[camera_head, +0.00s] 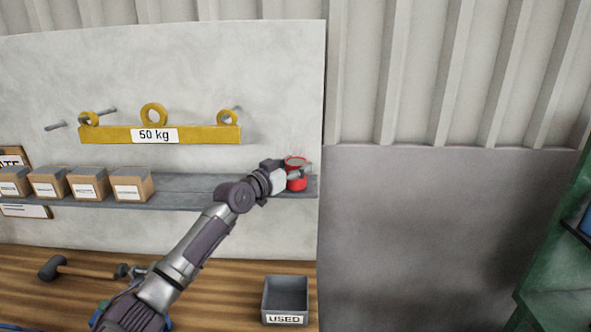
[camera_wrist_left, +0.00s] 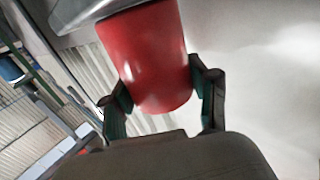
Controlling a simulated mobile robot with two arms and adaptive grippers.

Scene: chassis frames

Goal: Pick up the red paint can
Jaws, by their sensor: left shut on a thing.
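The red paint can (camera_head: 296,184) is at the right end of the grey wall shelf (camera_head: 190,191) in the head view. My left gripper (camera_head: 288,175) reaches it from the left, and its fingers are around the can. In the left wrist view the can (camera_wrist_left: 155,60) fills the space between the two fingers of my left gripper (camera_wrist_left: 162,98), which is shut on it. I cannot tell whether the can's base touches the shelf. My right gripper is not in view.
Several small labelled boxes (camera_head: 131,185) stand on the shelf's left part. A yellow 50 kg beam (camera_head: 205,134) hangs above. Below, the wooden bench (camera_head: 225,290) holds a mallet (camera_head: 85,270) and a grey USED bin (camera_head: 285,296). A green rack (camera_head: 555,265) stands far right.

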